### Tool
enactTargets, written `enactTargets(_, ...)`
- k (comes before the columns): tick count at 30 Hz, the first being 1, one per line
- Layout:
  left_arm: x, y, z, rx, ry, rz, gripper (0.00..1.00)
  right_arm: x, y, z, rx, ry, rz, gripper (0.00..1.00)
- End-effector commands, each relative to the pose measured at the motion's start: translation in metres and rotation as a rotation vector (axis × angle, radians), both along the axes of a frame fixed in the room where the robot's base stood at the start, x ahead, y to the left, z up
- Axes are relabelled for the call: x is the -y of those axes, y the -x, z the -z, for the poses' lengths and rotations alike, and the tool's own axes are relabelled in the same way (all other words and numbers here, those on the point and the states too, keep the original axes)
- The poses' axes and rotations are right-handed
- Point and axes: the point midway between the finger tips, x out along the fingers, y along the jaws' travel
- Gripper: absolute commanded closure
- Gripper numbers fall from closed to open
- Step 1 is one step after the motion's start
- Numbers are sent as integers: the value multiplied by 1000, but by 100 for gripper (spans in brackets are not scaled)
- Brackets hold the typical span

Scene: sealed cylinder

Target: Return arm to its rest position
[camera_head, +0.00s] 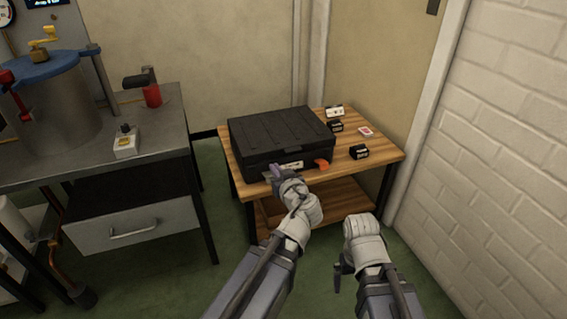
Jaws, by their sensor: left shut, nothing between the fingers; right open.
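My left gripper (273,173) reaches forward to the front of a black case (280,130) on a wooden table (390,158). It is shut with nothing in it, close to the case's front edge; I cannot tell whether it touches the case. My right gripper (341,278) is open and empty, pointing down in front of the table's right side. Both arms come in from the bottom of the view. The case lid is closed. An orange part (321,164) shows at the case's front right.
Small black boxes (358,152) and a card (366,132) lie right of the case. A metal workbench (160,140) with a blue-topped cylinder (50,95), a red item (152,95) and a drawer (130,228) stands left. A white brick wall (510,130) bounds the right. Green floor (180,285) is open.

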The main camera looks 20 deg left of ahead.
Motion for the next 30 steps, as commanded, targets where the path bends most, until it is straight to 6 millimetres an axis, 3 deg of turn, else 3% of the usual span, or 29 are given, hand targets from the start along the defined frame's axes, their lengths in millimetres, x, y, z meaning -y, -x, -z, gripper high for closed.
enactTargets(6,1,3,1,-32,2,-7,100,0,0,-5,0,0,-1,0)
enactTargets(11,10,30,23,-292,15,-20,100,0,0,-27,0,1,-3,0)
enactTargets(16,48,85,63,-756,54,106,100,0,0,-52,-1,1,-7,0)
enactTargets(21,93,137,81,-1103,91,338,100,0,0,-69,-1,2,-9,0)
enactTargets(28,151,201,78,-1426,136,725,100,1,0,-88,-1,3,-12,0)
enactTargets(30,149,199,59,-1420,135,714,100,1,0,-107,-2,2,-12,0)
